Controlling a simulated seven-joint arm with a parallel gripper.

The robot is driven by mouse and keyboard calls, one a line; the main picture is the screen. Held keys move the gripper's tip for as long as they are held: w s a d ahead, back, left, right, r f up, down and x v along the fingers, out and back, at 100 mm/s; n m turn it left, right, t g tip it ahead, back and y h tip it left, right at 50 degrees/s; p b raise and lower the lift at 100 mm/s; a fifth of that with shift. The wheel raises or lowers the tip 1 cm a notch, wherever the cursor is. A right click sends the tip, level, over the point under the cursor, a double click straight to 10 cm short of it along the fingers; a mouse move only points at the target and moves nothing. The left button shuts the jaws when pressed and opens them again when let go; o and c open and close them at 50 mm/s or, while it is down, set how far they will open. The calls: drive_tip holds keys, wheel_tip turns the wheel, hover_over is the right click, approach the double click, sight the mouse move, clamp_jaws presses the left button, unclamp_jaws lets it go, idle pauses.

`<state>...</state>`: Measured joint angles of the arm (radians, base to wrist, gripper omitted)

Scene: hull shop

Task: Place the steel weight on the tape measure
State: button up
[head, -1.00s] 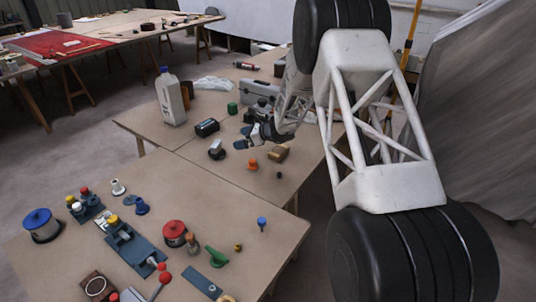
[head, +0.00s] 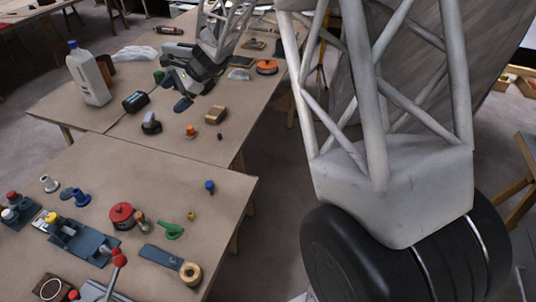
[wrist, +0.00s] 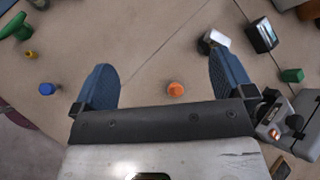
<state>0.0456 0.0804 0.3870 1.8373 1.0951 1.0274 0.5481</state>
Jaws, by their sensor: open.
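My gripper (head: 173,86) is open and empty above the far table; its two blue fingers (wrist: 165,68) are spread wide in the wrist view. A small silver-and-black block (head: 151,124), which looks like the tape measure, sits on that table. It also shows beyond the right fingertip in the wrist view (wrist: 212,40). An orange knob (head: 190,131) stands on the table and shows between the fingers in the wrist view (wrist: 175,89).
A black box (head: 135,102), a tan block (head: 215,115) and a white jug (head: 89,75) stand on the far table. The near table holds a red-topped tin (head: 122,214), a blue fixture (head: 78,239) and a green piece (head: 170,230).

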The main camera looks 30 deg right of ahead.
drive_tip(key=s+d+r+n+h, duration=0.3)
drive_tip(key=s+n, duration=0.2)
drive_tip(key=s, duration=1)
drive_tip(key=s+d+r+n+h, duration=0.3)
drive_tip(key=s+d+n, duration=0.1)
drive_tip(key=s, duration=1.1)
drive_tip(key=s+d+r+n+h, duration=0.3)
drive_tip(key=s+n+h, duration=0.1)
drive_tip(key=s, duration=1.1)
drive_tip(key=shift+d+r+n+t, duration=0.15)
drive_tip(key=shift+d+n+t, duration=0.15)
drive_tip(key=shift+n, duration=0.5)
